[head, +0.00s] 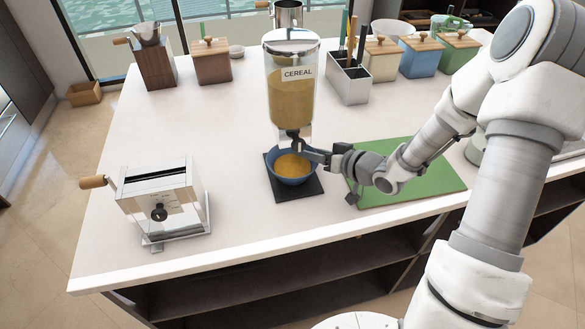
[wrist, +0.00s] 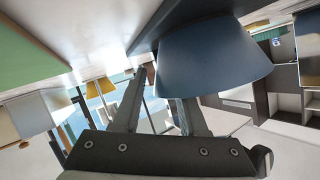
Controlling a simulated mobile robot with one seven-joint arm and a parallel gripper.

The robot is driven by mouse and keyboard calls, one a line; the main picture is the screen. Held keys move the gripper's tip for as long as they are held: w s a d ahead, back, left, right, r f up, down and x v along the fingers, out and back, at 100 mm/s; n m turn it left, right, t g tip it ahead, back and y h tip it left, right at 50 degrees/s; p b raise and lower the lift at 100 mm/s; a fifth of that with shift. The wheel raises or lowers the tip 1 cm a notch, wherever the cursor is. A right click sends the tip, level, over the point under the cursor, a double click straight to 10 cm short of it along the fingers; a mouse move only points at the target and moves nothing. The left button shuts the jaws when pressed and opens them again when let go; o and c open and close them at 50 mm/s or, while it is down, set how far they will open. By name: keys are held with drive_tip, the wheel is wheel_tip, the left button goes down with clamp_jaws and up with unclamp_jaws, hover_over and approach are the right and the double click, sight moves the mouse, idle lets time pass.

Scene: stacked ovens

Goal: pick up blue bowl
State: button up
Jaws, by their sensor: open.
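The blue bowl (head: 291,181) stands upright on a dark square base (head: 310,190) under the cereal dispenser's spout, with yellow-brown cereal (head: 291,165) in it. My gripper (head: 305,150) reaches in from the right at the bowl's back right rim, its jaws open. The wrist view is turned upside down and shows the bowl (wrist: 214,58) large and close. There, one finger of my gripper (wrist: 164,88) runs up behind the bowl wall, its tip hidden, and the other finger lies to the left of the bowl. I cannot tell whether either finger touches the bowl.
The cereal dispenser (head: 293,85) rises just above and behind the bowl. A green board (head: 420,185) lies under my arm to the right. A metal hand-cranked machine (head: 165,203) stands to the left. Canisters and a utensil holder (head: 348,82) stand at the back. Left-middle counter is clear.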

drive_tip(key=shift+c, duration=0.2)
clamp_jaws()
drive_tip(key=shift+s+f, duration=0.1)
idle(1.1)
